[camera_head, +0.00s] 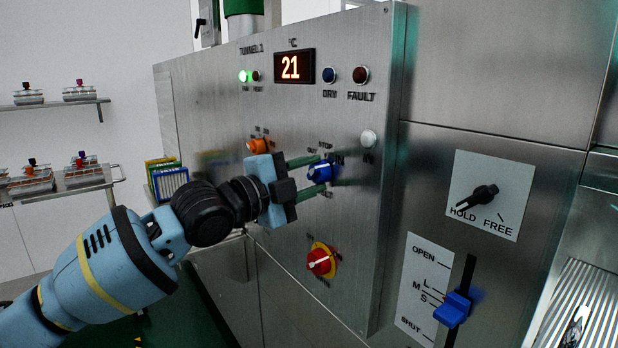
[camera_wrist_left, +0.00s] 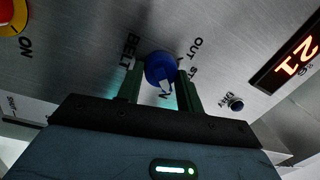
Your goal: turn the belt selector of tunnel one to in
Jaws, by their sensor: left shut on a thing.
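The tunnel one panel (camera_head: 215,110) is a grey steel face with a display reading 21. The belt selector is a blue round knob (camera_head: 320,173) at the panel's right middle, and it also shows in the left wrist view (camera_wrist_left: 158,66). OUT, STOP and IN are printed around it. My left gripper (camera_head: 318,172) has its two green fingers on either side of the knob and is shut on it. In the left wrist view the knob's white mark points down toward the IN label, which is partly hidden. My right gripper is not in view.
An orange knob (camera_head: 258,146) is left of the selector and a red-and-yellow knob (camera_head: 321,262) is below it. A pale button (camera_head: 368,138) is close on the right. A black HOLD/FREE handle (camera_head: 477,196) and a blue slider (camera_head: 453,309) are farther right.

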